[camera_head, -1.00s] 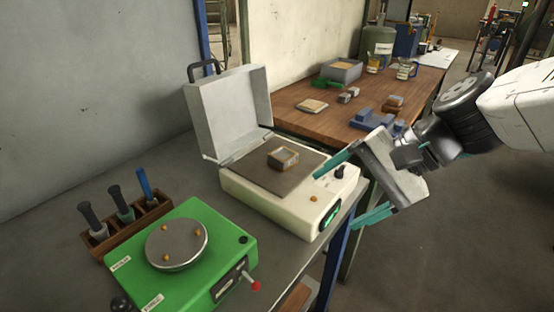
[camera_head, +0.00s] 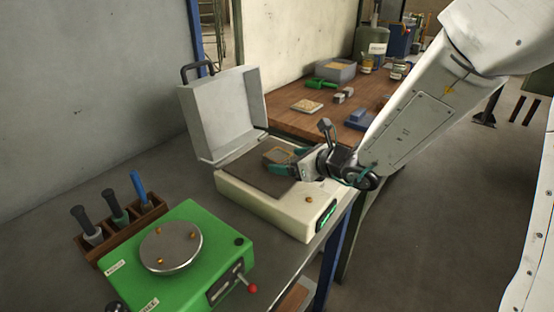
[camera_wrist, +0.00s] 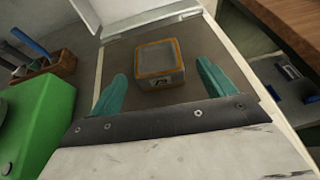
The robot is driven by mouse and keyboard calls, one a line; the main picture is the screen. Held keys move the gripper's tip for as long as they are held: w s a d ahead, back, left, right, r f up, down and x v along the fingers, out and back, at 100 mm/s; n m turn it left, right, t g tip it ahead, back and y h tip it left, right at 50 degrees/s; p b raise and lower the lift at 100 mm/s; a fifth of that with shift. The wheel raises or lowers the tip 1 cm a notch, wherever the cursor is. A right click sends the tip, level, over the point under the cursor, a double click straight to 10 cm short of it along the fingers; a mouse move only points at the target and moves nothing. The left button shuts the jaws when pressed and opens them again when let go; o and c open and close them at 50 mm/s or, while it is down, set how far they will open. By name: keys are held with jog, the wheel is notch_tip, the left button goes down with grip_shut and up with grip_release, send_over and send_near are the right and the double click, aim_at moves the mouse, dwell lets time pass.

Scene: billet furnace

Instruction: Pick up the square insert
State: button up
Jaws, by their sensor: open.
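The square insert (camera_wrist: 159,63) is a small grey block with an orange-brown rim and a dark mark on its near side. It lies on the dark plate (camera_wrist: 120,62) of the open white device. In the head view the insert (camera_head: 277,156) is partly hidden by my gripper (camera_head: 281,163). In the wrist view my gripper (camera_wrist: 163,88) is open, with one teal finger on each side. The insert lies ahead of the gap between the fingertips, apart from both fingers.
The device's raised lid (camera_head: 222,115) stands behind the plate. A green unit (camera_head: 205,270) with a round metal disc and a wooden rack of handled tools (camera_head: 95,246) are to the left. A wooden bench (camera_head: 290,122) with several items is behind.

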aim_at(281, 156)
jog(key=x, duration=0.4)
jog(key=shift+w+a+r, duration=0.2)
jog(key=shift+a+r, duration=0.05)
jog(key=shift+a, duration=0.1)
jog(key=c, duration=1.5)
jog(key=shift+c, duration=1.1)
jog(key=shift+r, duration=0.15)
